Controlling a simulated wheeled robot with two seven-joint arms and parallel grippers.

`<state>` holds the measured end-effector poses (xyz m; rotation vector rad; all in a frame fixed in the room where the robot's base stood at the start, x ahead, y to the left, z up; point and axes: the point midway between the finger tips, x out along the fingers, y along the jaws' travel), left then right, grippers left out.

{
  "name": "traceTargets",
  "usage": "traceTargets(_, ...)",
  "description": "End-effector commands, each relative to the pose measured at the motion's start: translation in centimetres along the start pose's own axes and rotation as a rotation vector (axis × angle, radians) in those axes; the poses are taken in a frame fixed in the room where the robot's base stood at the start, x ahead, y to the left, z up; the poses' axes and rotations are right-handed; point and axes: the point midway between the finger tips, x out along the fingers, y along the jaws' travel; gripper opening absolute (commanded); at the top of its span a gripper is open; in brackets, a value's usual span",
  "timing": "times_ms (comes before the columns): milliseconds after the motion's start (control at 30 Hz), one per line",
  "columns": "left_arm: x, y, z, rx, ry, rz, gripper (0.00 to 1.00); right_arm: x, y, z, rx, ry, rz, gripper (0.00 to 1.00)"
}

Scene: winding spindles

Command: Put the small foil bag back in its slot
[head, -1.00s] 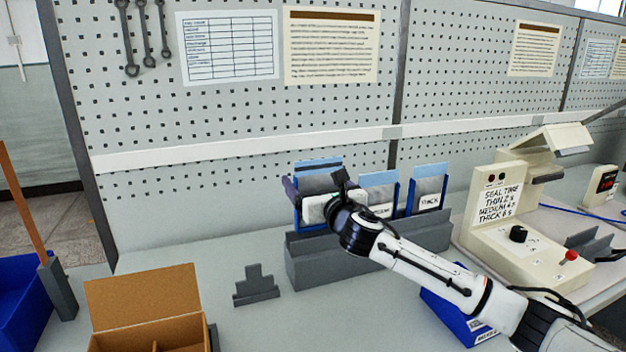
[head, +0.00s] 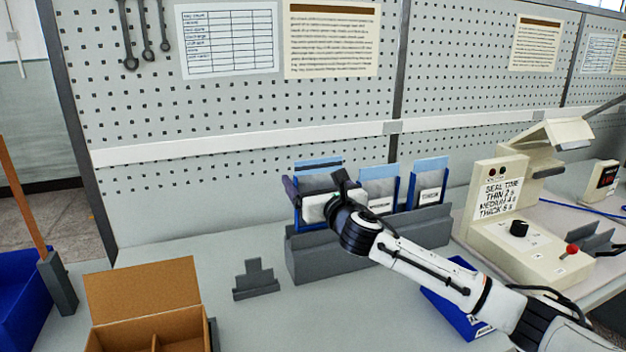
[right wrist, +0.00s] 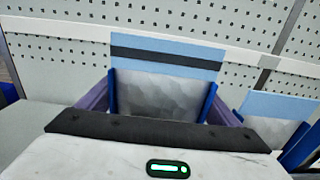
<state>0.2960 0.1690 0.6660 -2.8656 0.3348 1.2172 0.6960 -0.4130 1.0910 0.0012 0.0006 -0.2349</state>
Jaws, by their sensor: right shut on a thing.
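The small foil bag (head: 319,181) is grey with a light blue top and a dark stripe. It stands upright at the left end of the grey rack (head: 325,262), between blue uprights. It also shows in the right wrist view (right wrist: 160,93), with a blue upright at each side. My right gripper (head: 315,187) is shut on the bag, with a finger at either side. Its body hides the bag's lower part and the slot's front, so I cannot tell how deep the bag sits. My left gripper is not in view.
Two more bags, one labelled medium (head: 380,183) and one at the right (head: 430,175), stand close to the right. The sealing machine (head: 510,215) is further right. An open cardboard box (head: 145,290) and a grey stepped block (head: 255,280) are at the left. A pegboard (head: 250,120) rises behind.

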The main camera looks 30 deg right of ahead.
Motion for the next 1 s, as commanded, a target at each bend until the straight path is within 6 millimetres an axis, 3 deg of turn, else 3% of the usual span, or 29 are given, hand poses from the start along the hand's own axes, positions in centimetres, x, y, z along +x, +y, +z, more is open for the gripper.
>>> traceTargets(1000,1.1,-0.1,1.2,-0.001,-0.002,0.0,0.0,0.0,0.0,-2.6,0.0,0.0,0.0,0.6)
